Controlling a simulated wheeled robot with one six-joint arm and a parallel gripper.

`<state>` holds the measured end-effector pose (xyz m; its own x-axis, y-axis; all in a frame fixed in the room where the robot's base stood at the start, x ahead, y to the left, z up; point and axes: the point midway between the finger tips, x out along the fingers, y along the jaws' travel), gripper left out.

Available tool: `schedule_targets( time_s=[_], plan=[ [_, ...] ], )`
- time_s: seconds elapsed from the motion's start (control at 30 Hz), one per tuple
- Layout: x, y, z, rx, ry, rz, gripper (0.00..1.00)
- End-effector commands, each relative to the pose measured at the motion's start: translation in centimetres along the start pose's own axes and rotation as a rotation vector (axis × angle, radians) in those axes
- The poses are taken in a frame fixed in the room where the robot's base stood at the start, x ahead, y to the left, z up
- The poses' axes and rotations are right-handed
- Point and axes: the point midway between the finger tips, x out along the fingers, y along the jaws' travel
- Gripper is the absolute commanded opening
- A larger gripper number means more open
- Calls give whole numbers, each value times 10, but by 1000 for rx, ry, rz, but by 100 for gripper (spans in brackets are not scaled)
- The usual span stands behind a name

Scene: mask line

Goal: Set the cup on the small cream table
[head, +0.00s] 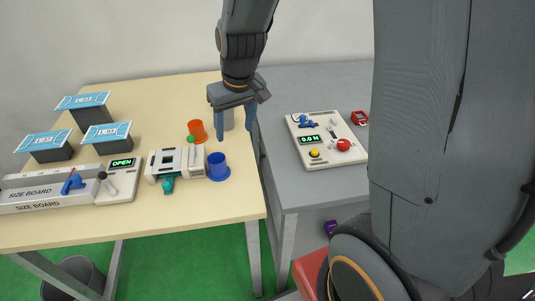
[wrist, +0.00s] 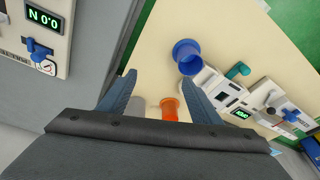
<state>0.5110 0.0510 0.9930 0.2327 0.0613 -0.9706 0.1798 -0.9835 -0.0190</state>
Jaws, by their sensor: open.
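A blue cup (head: 218,166) stands on the cream table (head: 235,200) near its right edge; it also shows in the wrist view (wrist: 187,55). An orange cup (head: 197,131) and a grey cup (head: 228,120) stand behind it on the same table. In the wrist view the orange cup (wrist: 169,108) and grey cup (wrist: 138,106) are partly hidden by my gripper. My gripper (head: 236,129) is open, pointing down, with nothing visibly held. Its fingers overlap the grey cup in the head view; whether they reach around it I cannot tell.
A white-and-grey device (head: 177,163) and size boards (head: 50,193) with an OPEN display are left of the cups. Several blue-topped boxes (head: 84,103) stand at the back left. A grey table (head: 300,190) at right holds a control panel (head: 327,140) and a small red device (head: 360,118).

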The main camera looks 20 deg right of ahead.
Motion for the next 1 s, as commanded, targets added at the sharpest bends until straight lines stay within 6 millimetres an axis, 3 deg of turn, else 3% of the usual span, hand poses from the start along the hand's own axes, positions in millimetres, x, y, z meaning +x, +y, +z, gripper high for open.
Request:
schedule_targets(
  time_s=[0.03, 0.1, 0.2, 0.3, 0.43, 1.0],
  plan=[
    [-8, 7, 32, 37, -26, 10, 58],
    [-15, 14, 72, 85, -62, 23, 58],
    [-21, 20, 115, 137, -100, 38, 58],
    [-24, 24, 140, 166, -123, 46, 58],
    [-24, 25, 149, 177, -132, 50, 58],
    [-24, 24, 147, 174, -130, 49, 58]
  ],
)
